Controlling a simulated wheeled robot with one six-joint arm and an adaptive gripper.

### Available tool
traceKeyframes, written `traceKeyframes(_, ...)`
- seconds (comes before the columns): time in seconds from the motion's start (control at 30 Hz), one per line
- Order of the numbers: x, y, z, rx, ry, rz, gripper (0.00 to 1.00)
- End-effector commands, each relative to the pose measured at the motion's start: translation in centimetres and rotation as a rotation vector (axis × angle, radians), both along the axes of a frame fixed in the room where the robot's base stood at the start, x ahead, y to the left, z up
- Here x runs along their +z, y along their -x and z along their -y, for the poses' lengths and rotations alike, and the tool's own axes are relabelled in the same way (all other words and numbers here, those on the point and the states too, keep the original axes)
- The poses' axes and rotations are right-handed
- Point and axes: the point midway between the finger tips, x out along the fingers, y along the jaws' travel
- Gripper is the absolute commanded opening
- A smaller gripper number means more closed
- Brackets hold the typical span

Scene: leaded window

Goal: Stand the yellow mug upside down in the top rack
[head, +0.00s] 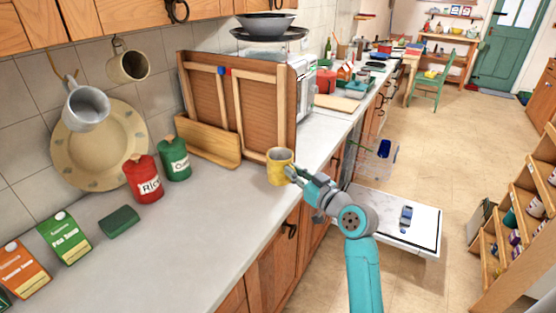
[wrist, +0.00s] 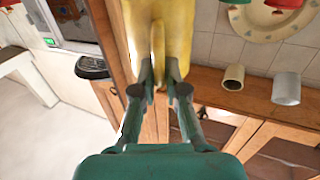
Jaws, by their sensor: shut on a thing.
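The yellow mug (head: 279,172) is in the head view near the counter's front edge, its open rim facing up. My gripper (head: 292,172) is at its right side, shut on the mug. In the wrist view the mug (wrist: 178,30) fills the upper middle, and my gripper's fingertips (wrist: 160,72) are closed on its handle. The open white door (head: 415,222) lies low beyond my arm. A wire rack (head: 378,158) with a blue item in it shows above that door, partly hidden by the counter; I cannot tell which rack it is.
The grey counter (head: 205,225) is clear near the mug. A red canister (head: 147,184), a green canister (head: 175,162), a wooden plank (head: 205,142) and a green sponge (head: 119,221) are to the left. Wooden shelves (head: 520,215) stand at the right, with open floor between.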

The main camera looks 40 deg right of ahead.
Motion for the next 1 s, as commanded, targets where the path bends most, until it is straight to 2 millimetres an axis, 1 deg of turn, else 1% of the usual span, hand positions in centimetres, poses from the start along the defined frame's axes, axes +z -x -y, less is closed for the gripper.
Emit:
traceKeyframes(0.13, -0.2, 0.0, 0.0, 0.0, -0.001, 0.001, 0.0)
traceKeyframes(0.27, -1.0, 0.0, 0.0, 0.001, -0.001, 0.0, 0.0)
traceKeyframes(0.5, -3.3, 0.0, 0.0, 0.0, -0.002, -0.001, 0.0)
traceKeyframes(0.7, -4.9, 0.0, 0.0, 0.001, -0.001, 0.0, 0.0)
traceKeyframes(0.83, -5.6, 0.0, 0.0, 0.0, 0.0, 0.001, 0.0)
traceKeyframes(1.0, -5.9, 0.0, 0.0, 0.0, -0.001, 0.002, 0.0)
